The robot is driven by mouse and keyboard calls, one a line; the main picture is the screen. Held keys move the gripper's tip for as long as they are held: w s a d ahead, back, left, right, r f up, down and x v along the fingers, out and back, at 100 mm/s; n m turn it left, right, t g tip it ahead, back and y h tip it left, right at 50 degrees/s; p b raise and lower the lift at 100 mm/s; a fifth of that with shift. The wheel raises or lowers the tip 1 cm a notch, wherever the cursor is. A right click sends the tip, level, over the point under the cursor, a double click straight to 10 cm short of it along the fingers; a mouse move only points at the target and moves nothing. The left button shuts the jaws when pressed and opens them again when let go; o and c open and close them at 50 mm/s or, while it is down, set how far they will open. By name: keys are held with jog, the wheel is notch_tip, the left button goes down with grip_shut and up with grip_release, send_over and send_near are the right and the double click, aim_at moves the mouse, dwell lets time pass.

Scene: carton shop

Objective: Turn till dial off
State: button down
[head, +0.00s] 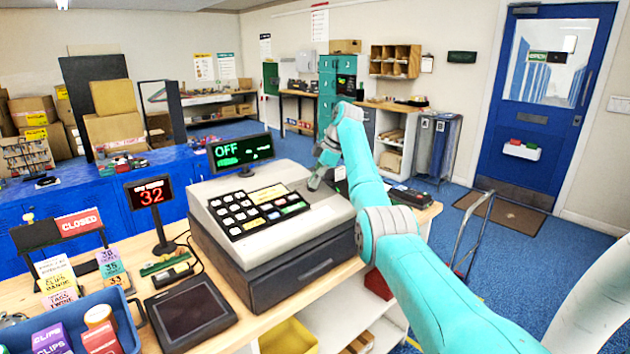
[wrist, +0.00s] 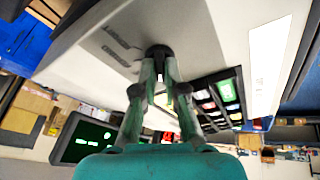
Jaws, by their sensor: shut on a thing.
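The till (head: 215,240) is a grey cash register with a sloped keypad (head: 258,207) of black, yellow and coloured keys. Its display (head: 240,152) on a post reads OFF in green. The dial (wrist: 158,50) is a small dark knob on the till's pale top face, right of the keypad in the head view. My gripper (wrist: 159,72) is shut on the dial, with a fingertip on each side. In the head view my gripper (head: 318,178) reaches down to the till's right part and mostly hides the dial. The dial's pointer or marks cannot be read.
A red number display (head: 151,192) showing 32, a dark tablet (head: 188,310), a closed sign (head: 78,223) and a blue tray (head: 130,335) stand left of the till. A black device (head: 408,196) lies on the counter to its right. A hand truck (head: 472,235) stands on the floor.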

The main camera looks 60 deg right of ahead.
jog(key=shift+f, duration=0.3)
jog(key=c, duration=1.2)
grip_release()
jog(key=shift+c, duration=0.2)
jog(key=shift+r, duration=0.1)
jog(key=shift+s+d+r, duration=0.1)
jog(key=shift+s+r, duration=0.05)
jog(key=shift+r, duration=0.3)
jog(key=v, duration=1.1)
